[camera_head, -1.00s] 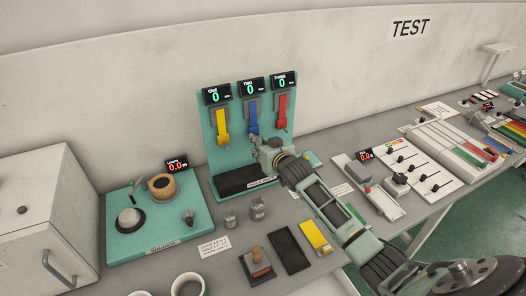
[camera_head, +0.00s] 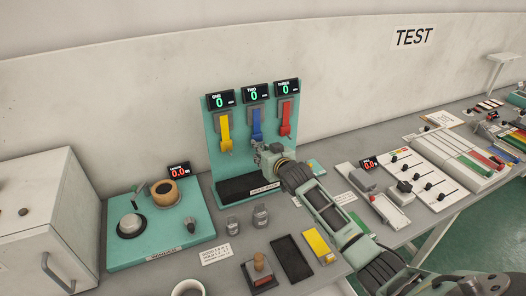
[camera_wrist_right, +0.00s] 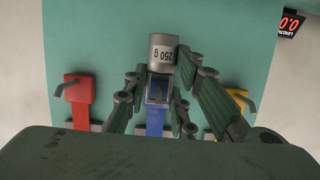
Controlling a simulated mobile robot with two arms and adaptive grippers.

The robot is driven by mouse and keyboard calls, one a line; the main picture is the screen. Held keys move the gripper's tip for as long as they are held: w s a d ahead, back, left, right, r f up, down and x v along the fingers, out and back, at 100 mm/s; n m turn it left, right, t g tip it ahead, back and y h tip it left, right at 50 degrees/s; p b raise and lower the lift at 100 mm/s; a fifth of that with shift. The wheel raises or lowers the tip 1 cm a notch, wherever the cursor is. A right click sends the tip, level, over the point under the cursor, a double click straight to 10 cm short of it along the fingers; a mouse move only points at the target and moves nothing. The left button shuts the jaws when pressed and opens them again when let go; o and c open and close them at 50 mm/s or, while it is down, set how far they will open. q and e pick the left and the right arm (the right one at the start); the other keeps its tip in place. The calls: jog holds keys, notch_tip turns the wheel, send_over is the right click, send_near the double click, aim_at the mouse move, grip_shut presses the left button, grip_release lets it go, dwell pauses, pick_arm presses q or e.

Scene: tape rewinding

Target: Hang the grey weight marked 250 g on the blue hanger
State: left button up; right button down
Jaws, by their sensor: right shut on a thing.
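The grey weight (camera_wrist_right: 161,55) shows in the right wrist view with its "250 g" label upside down. My right gripper (camera_wrist_right: 162,72) is shut on it, with fingers on both sides. The blue hanger (camera_wrist_right: 155,118) shows between the fingers, just below the weight in that picture. In the head view, my right gripper (camera_head: 268,152) is just in front of and below the blue hanger (camera_head: 257,124), under the TWO display. The gripper hides most of the held weight there. I cannot tell whether weight and hanger touch. My left gripper is not in view.
The yellow hanger (camera_head: 225,130) and red hanger (camera_head: 286,118) flank the blue one on the teal board (camera_head: 214,165). A black tray (camera_head: 236,190) lies below. Two other grey weights (camera_head: 232,226) (camera_head: 261,216) stand on the table. The winder (camera_head: 165,235) is at left.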

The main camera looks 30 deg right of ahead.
jog(key=shift+r, duration=0.25)
jog(key=c, duration=1.7)
grip_release()
jog(key=shift+w, duration=0.1)
jog(key=o, duration=0.3)
jog(key=shift+w+f, duration=0.2)
jog(key=shift+w, duration=0.05)
